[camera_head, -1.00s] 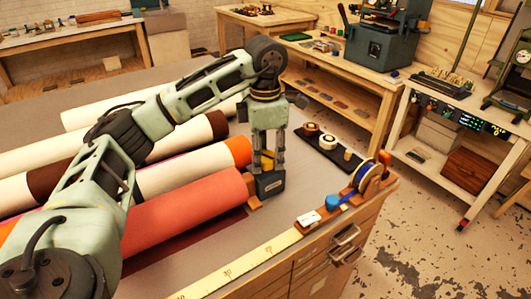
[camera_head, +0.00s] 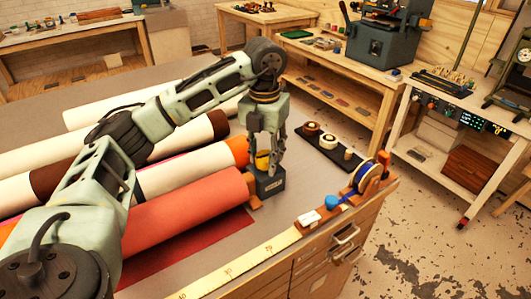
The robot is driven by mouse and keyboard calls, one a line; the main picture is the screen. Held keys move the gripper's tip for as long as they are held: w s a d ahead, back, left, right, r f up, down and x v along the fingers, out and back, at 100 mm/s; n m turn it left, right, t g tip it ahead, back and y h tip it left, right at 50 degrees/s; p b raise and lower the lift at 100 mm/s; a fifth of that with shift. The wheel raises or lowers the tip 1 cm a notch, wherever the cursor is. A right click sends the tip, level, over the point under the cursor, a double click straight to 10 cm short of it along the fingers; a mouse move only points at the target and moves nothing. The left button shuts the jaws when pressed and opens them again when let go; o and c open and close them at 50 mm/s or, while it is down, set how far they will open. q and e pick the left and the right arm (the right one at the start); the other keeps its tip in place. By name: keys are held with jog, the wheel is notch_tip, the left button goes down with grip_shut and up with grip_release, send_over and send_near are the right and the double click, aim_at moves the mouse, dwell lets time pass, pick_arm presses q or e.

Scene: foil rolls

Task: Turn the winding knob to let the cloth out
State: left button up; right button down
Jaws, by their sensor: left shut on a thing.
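The winding knob (camera_head: 262,160) is yellow-orange and sits on top of a dark box (camera_head: 271,185) at the right end of the red roll (camera_head: 190,212). My left gripper (camera_head: 268,168) points down from above and is shut on the knob; its fingers hide part of it. A flat dark red cloth (camera_head: 205,246) lies on the table in front of the red roll, its right edge a little short of the measuring strip. My left arm hides the left part of the roll and cloth. My right gripper is out of view.
Several other rolls, cream, brown and orange (camera_head: 190,172), lie behind the red one. A yellow measuring strip (camera_head: 240,266) runs along the table's front edge to a blue tape reel (camera_head: 370,178). A black tray (camera_head: 330,147) with small spools stands right of the gripper.

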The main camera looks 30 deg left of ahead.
aim_at(265, 157)
pick_arm(q)
jog(key=n, duration=0.4)
jog(key=shift+a+r+n, duration=0.15)
jog(key=shift+r+n, duration=0.15)
jog(key=n+p, duration=0.1)
jog(key=n, duration=0.4)
jog(key=shift+n, duration=0.3)
jog(key=n, duration=0.2)
jog(key=n+p, duration=0.1)
jog(key=n, duration=0.2)
jog(key=shift+s+d+f, duration=0.1)
jog(key=shift+d+f, duration=0.05)
jog(key=shift+d, duration=0.05)
jog(key=shift+d+f+n+p, duration=0.15)
jog(key=shift+n+p, duration=0.25)
jog(key=shift+n, duration=2)
jog(key=o, duration=1.1)
jog(key=shift+s, duration=0.15)
notch_tip(265, 157, up, 12)
jog(key=shift+r, duration=0.1)
